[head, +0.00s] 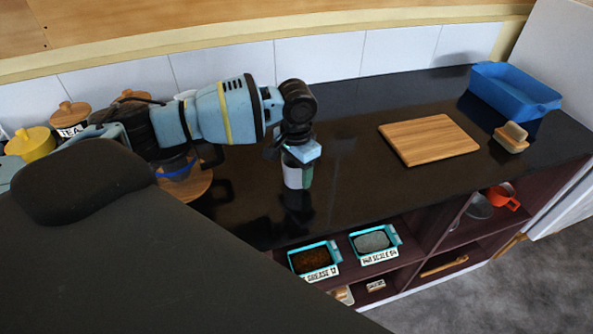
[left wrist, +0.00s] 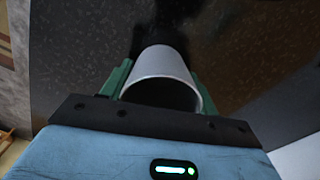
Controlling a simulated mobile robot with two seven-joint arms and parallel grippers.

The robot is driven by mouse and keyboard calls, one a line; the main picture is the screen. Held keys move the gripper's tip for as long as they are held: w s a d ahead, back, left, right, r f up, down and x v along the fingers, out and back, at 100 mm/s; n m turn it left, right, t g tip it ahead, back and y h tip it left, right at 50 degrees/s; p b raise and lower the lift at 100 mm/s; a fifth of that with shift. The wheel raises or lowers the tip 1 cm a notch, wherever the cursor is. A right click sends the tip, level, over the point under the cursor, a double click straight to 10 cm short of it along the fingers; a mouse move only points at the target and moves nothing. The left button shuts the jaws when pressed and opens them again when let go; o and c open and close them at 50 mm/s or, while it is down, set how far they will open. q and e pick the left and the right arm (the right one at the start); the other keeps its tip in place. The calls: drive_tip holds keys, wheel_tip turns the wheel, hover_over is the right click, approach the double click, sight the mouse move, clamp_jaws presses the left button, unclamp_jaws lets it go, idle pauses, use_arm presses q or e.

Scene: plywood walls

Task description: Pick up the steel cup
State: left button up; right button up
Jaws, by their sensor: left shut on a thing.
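The steel cup (head: 293,177) is a pale grey cylinder at my left gripper (head: 297,168), over the dark counter near its front edge. In the left wrist view, the steel cup (left wrist: 161,66) shows its round rim and dark open mouth, between the two green fingers of my left gripper (left wrist: 160,78). The gripper is shut on the cup from above. Whether the cup's base touches the counter is hard to tell. My right gripper is not in view.
A wooden board (head: 428,139), a blue tub (head: 513,91) and a small tan-topped block (head: 511,137) are on the right of the counter (head: 350,180). A yellow pot (head: 31,142) and lidded jars stand left. Shelves below hold two labelled trays (head: 315,259) and an orange cup (head: 504,197).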

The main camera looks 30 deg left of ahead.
use_arm(q)
drive_tip(key=shift+r, duration=0.2)
drive_tip(key=shift+r, duration=0.6)
wheel_tip(320, 180, up, 2)
drive_tip(key=shift+r, duration=0.2)
drive_tip(key=s+d, duration=0.1)
drive_tip(key=d, duration=0.4)
drive_tip(key=s+d, duration=0.1)
drive_tip(key=d, duration=0.4)
drive_tip(key=d+r, duration=0.1)
drive_tip(key=d, duration=0.4)
drive_tip(key=shift+s+d, duration=0.4)
